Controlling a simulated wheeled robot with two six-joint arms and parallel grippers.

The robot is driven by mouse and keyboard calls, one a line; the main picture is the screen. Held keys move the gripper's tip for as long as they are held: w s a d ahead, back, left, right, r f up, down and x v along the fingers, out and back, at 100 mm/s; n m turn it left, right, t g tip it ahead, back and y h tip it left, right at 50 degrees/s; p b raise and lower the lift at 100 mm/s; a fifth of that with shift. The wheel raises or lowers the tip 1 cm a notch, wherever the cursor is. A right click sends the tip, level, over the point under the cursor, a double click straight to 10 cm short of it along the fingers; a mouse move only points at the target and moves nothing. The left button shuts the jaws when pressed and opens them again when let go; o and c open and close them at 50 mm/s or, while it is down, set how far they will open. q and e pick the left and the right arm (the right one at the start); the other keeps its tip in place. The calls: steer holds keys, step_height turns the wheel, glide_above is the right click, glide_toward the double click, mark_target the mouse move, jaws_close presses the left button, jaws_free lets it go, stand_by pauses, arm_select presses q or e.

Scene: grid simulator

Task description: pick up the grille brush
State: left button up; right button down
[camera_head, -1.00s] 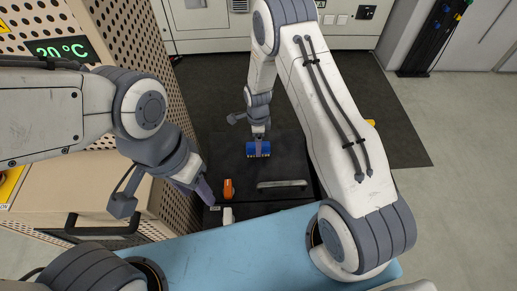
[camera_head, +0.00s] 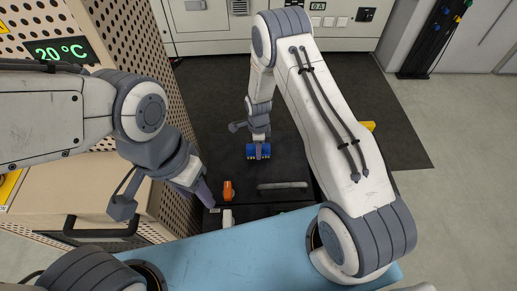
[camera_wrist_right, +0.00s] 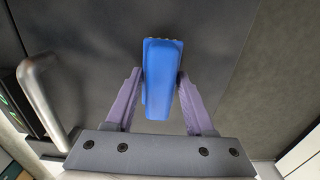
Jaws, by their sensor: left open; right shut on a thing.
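The grille brush (camera_head: 251,153) is blue and sits at the tip of my right gripper (camera_head: 259,150), over the dark surface. In the right wrist view the blue brush body (camera_wrist_right: 160,75) stands between the two purple fingers of my right gripper (camera_wrist_right: 160,100), which are shut on it. Small tan bristle tips show at its far end. How far it is above the surface is hard to tell. My left gripper (camera_head: 205,192) is open and empty at the left, apart from the brush, near the perforated cabinet.
An orange item (camera_head: 228,190) and a white item (camera_head: 228,216) are on the dark surface nearer to me. A metal handle bar (camera_head: 282,186) lies right of them. A perforated cabinet (camera_head: 142,60) stands at the left. A blue surface (camera_head: 235,247) is in front.

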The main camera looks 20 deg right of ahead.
steer(key=shift+r, duration=0.5)
steer(key=r, duration=0.3)
steer(key=shift+s+d+r+p, duration=0.35)
steer(key=shift+s+r, duration=0.05)
steer(key=s+d+r, duration=0.6)
steer(key=s, duration=0.2)
steer(key=shift+s+d+p, duration=0.15)
steer(key=shift+d+p, duration=0.2)
steer(key=shift+p, duration=0.05)
steer(key=shift+r, duration=0.1)
